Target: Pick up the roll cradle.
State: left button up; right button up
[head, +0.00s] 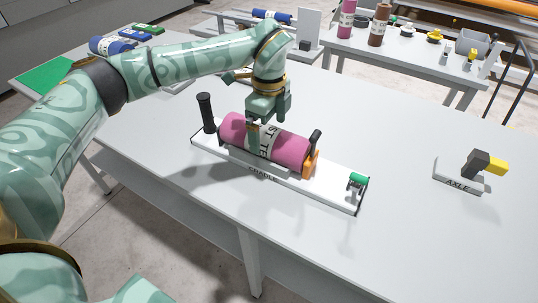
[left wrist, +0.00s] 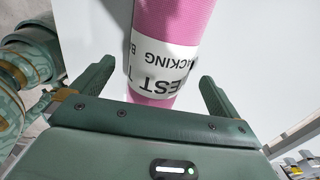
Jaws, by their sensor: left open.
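The roll cradle (head: 335,194) is a long white base on the table, marked CRADLE on its front edge. It has a black upright handle at its left end, an orange end piece and a small green part at its right. A pink roll (head: 291,149) with a white label lies along it; the roll also shows in the left wrist view (left wrist: 165,20). My left gripper (head: 264,133) is open, pointing down over the roll's middle. One finger shows at the roll's near side; the far finger is hidden. In the left wrist view the open fingers (left wrist: 157,72) stand on either side of the roll.
An axle holder (head: 459,183) marked AXLE, with a black and yellow part, stands at the right. A back table (head: 420,52) carries upright rolls (head: 379,25) and small parts. Blue rolls (head: 110,45) lie at the far left. The table's right front is clear.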

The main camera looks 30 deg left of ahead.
pick_arm(q)
notch_tip(320, 180, down, 5)
jog(key=shift+f+b, duration=0.2)
jog(key=shift+b, duration=0.85)
jog(key=shift+s+r, duration=0.1)
jog(key=shift+r, duration=0.05)
pick_arm(e)
jog(key=shift+s+f, duration=0.25)
jog(key=shift+f, duration=0.25)
jog(key=shift+s+f, duration=0.2)
jog(key=shift+f, duration=0.25)
pick_arm(q)
jog(key=c, duration=1)
jog(key=shift+c, duration=0.4)
jog(key=shift+r, duration=0.2)
pick_arm(e)
jog(key=shift+r, duration=0.1)
